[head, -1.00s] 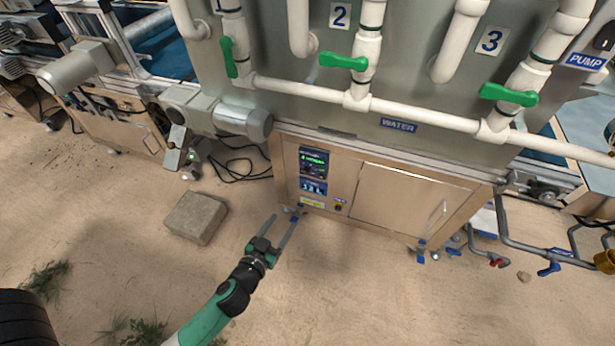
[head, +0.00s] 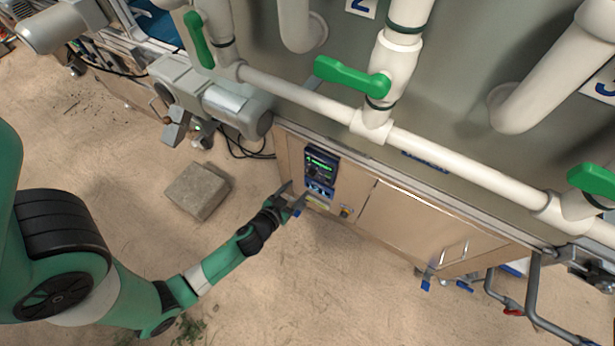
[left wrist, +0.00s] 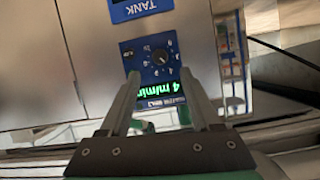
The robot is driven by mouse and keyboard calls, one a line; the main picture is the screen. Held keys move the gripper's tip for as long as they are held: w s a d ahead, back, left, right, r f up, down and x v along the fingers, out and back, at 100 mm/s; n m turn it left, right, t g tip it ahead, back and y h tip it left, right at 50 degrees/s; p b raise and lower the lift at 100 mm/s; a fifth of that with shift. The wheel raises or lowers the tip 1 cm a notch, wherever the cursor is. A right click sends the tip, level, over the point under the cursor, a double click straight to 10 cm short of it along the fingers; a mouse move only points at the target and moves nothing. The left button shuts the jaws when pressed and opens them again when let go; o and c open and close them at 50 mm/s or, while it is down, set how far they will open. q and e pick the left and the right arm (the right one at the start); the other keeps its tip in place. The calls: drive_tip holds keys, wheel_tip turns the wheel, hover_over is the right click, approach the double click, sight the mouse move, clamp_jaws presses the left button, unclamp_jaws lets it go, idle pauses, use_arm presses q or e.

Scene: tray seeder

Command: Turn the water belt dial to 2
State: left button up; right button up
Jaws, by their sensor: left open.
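The control panel on the steel cabinet has a dark display (head: 321,165) with green text and a small blue dial plate (head: 318,190) below it. In the left wrist view the dial (left wrist: 160,57) is a small dark round knob on a blue plate with white marks around it. Its exact setting is too small to read. Beside it the green display (left wrist: 162,88) reads about "4 m/min". My left gripper (head: 292,197) is open and empty, close in front of the panel's lower left. In the left wrist view its fingers (left wrist: 165,85) reach towards the dial plate, apparently not touching the knob.
A blue TANK label (left wrist: 138,9) is near the dial plate. White pipes with green valve handles (head: 352,76) run above the cabinet. A cabinet door (head: 420,225) is right of the panel. A stone block (head: 198,190) lies on the sandy ground, left of the gripper.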

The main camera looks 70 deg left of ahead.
sight(310, 176)
use_arm(q)
drive_tip(key=b+x, duration=0.1)
drive_tip(key=x, duration=0.5)
drive_tip(key=shift+w+a+f, duration=0.15)
drive_tip(key=shift+w+f, duration=0.05)
drive_tip(key=shift+f, duration=0.1)
drive_tip(key=shift+w+a, duration=0.3)
drive_tip(key=shift+w, duration=0.15)
drive_tip(key=shift+s+f, duration=0.1)
drive_tip(key=shift+c, duration=0.9)
clamp_jaws()
